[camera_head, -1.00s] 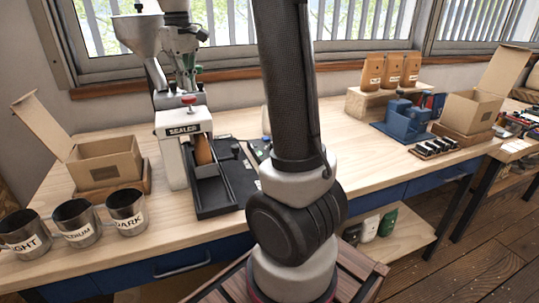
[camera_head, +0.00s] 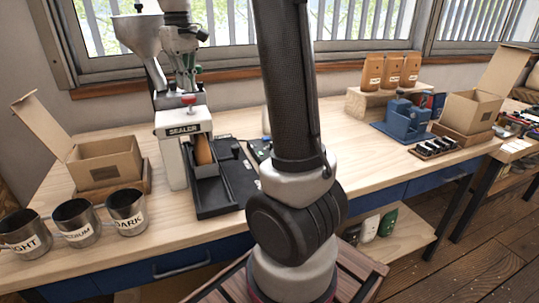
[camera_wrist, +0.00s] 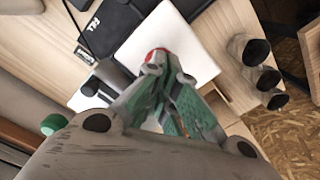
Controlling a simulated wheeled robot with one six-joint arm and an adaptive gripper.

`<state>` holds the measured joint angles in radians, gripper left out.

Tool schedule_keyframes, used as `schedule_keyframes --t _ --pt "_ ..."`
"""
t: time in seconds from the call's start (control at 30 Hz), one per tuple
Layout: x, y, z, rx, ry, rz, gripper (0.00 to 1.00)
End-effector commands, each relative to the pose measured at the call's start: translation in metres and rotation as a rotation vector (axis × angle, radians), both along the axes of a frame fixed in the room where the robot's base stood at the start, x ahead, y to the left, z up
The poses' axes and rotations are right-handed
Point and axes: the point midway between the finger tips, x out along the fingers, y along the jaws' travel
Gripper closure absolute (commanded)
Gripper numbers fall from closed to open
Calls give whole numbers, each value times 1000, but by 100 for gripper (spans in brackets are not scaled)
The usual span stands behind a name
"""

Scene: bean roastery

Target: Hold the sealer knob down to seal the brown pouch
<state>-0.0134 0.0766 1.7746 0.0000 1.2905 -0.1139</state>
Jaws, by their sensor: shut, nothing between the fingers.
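The white sealer (camera_head: 171,163) stands on the bench at the left, with a dark label reading SEALER on its head. Its red knob (camera_head: 188,99) sits on top of the head. The brown pouch (camera_head: 203,150) stands upright under the sealer head, at the back of a black tray (camera_head: 215,208). My gripper (camera_head: 188,91) points down, shut and empty, with its fingertips right at the knob. In the wrist view the green and grey fingers (camera_wrist: 158,66) meet over the knob (camera_wrist: 155,54), partly covering it. Whether they press it cannot be told. The pouch is not discernible there.
Three steel cups (camera_head: 77,224) stand at the bench's front left. An open cardboard box (camera_head: 105,163) is behind them. A blue device (camera_head: 404,120), three pouches on a wooden riser (camera_head: 359,103) and another box (camera_head: 470,112) stand at the right. The bench between is mostly clear.

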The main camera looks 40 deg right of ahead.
Motion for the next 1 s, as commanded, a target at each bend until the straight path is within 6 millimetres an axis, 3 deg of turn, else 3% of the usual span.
schedule_keyframes --t 1.0 --pt "0 0 -24 0 1 0 100"
